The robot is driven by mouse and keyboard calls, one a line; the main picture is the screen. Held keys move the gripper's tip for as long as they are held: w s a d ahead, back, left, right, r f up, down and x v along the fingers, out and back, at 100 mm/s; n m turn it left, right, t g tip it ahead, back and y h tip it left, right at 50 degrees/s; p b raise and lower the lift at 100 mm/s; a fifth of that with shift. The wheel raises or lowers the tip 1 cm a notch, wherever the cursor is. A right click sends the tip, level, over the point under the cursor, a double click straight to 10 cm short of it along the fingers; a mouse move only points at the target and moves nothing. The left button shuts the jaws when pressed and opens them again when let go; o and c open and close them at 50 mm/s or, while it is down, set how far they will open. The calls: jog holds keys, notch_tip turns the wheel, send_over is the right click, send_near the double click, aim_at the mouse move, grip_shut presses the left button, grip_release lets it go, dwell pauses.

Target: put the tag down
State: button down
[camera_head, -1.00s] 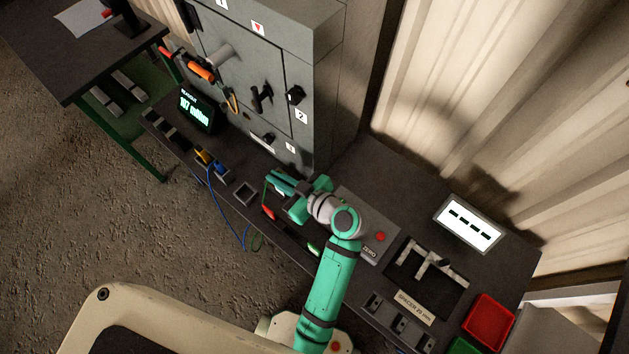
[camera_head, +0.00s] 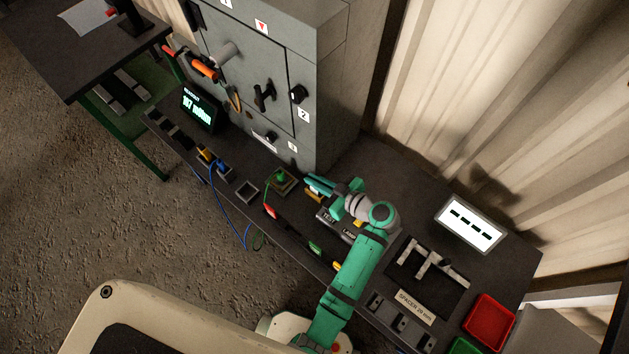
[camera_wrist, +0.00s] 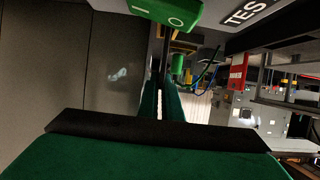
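My gripper (camera_head: 311,184) is over the bench, just in front of the grey cabinet. No tag can be clearly identified. A green block with white marks (camera_wrist: 165,12) is close above the fingers in the wrist view.
The grey cabinet (camera_head: 335,75) stands behind the fingers. A green part sits in a small tray (camera_head: 291,188) left of my gripper. A red piece (camera_head: 270,211) and a green piece (camera_head: 315,249) lie along the bench's front edge. A red bin (camera_head: 489,321) is at the right.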

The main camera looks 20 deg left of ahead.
jog(key=shift+f, duration=0.5)
jog(key=c, duration=2.2)
grip_release()
jog(key=v, duration=1.2)
jog(key=shift+f, duration=0.1)
